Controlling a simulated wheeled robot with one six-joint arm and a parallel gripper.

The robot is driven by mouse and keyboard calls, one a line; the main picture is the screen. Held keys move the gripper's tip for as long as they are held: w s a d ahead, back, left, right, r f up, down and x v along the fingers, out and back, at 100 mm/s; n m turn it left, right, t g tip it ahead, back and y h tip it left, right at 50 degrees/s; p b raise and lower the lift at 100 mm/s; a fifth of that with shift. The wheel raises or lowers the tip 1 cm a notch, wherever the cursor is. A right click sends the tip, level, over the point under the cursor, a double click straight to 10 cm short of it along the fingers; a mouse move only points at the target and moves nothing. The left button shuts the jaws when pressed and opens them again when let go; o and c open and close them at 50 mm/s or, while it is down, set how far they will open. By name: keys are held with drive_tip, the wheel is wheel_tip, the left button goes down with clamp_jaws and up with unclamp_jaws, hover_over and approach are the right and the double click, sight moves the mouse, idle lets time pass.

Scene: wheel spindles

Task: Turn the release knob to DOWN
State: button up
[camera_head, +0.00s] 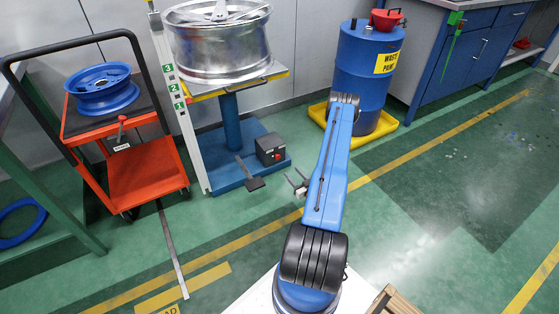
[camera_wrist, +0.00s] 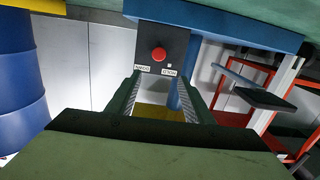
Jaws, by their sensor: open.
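The release knob (camera_head: 278,156) is a small red knob on the front of a dark box (camera_head: 266,145) at the lift stand's foot. In the wrist view the red knob (camera_wrist: 158,54) sits on the dark panel (camera_wrist: 176,42), with two small white labels beside it. The labels are too small to read surely, and I cannot tell which way the knob is set. My gripper (camera_head: 298,183) is in front of the box, apart from it. In the wrist view its two fingers (camera_wrist: 161,80) are open and empty, with the knob beyond them, between their tips.
A blue lift stand (camera_head: 232,122) bears a silver wheel (camera_head: 222,50); a dark pedal (camera_head: 250,174) juts from its base. A red cart (camera_head: 146,172) with a blue rim (camera_head: 102,90) stands left. A blue drum (camera_head: 350,65) stands right in a yellow tray (camera_head: 388,125). Green floor is clear in front.

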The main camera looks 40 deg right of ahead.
sight(278, 158)
drive_tip(key=shift+m+h, duration=0.4)
drive_tip(key=x, duration=1)
drive_tip(key=f+x, duration=0.1)
drive_tip(key=x, duration=0.4)
drive_tip(key=shift+w+a, duration=0.1)
drive_tip(key=shift+w, duration=0.05)
drive_tip(key=c, duration=1)
